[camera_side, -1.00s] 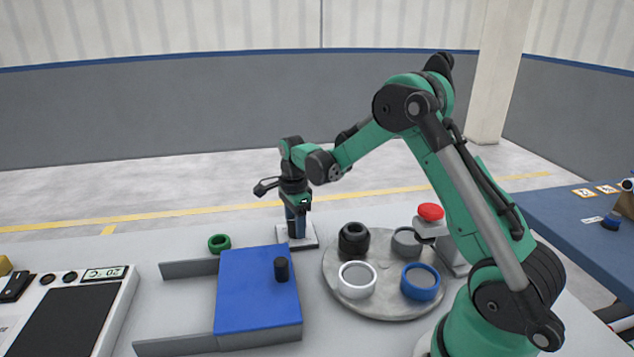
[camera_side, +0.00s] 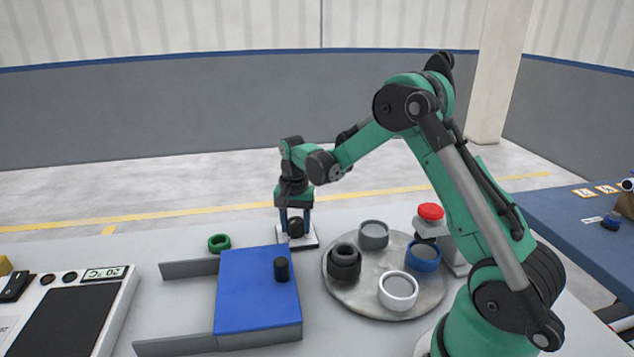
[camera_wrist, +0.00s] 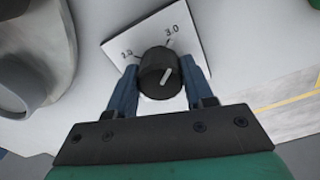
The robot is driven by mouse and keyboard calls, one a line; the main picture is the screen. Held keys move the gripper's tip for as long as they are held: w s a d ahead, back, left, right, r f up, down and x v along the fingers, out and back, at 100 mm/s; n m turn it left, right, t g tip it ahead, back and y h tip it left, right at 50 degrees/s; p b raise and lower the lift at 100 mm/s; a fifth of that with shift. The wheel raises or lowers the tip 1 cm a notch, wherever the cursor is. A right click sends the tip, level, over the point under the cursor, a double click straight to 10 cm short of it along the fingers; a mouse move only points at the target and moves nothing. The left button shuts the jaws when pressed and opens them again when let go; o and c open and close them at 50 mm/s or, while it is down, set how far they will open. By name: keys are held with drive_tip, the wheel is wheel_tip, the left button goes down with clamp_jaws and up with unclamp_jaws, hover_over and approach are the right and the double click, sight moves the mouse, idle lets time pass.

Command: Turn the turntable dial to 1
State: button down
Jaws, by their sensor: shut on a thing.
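The dial is a black round knob (camera_wrist: 158,72) on a white plate (camera_wrist: 187,28) in the wrist view. Its white line points up and slightly right, roughly towards the label that looks like 3.0. Another, less clear label is at the upper left of the plate. My gripper (camera_wrist: 160,88) is shut on the knob, with a blue finger on each side. In the side view, my gripper (camera_side: 295,222) reaches down over the plate (camera_side: 309,239), around the knob (camera_side: 295,228). The round grey turntable (camera_side: 352,297) carries stacked black rings (camera_side: 344,268), grey (camera_side: 374,236), blue (camera_side: 422,261) and white (camera_side: 398,293) pipe pieces.
A blue block (camera_side: 250,300) with a black knob stands left of the turntable, between grey rails (camera_side: 188,268). A green ring (camera_side: 219,243) lies behind it. A red button (camera_side: 430,211) stands right of the turntable. A device with a display (camera_side: 85,300) is at far left.

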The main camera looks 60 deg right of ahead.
drive_tip(key=n, duration=0.4)
drive_tip(key=shift+n, duration=0.4)
drive_tip(key=n, duration=2)
drive_tip(key=shift+d, duration=0.1)
drive_tip(key=n, duration=0.3)
drive_tip(key=shift+n, duration=0.3)
drive_tip(key=n, duration=0.4)
drive_tip(key=shift+n, duration=2.3)
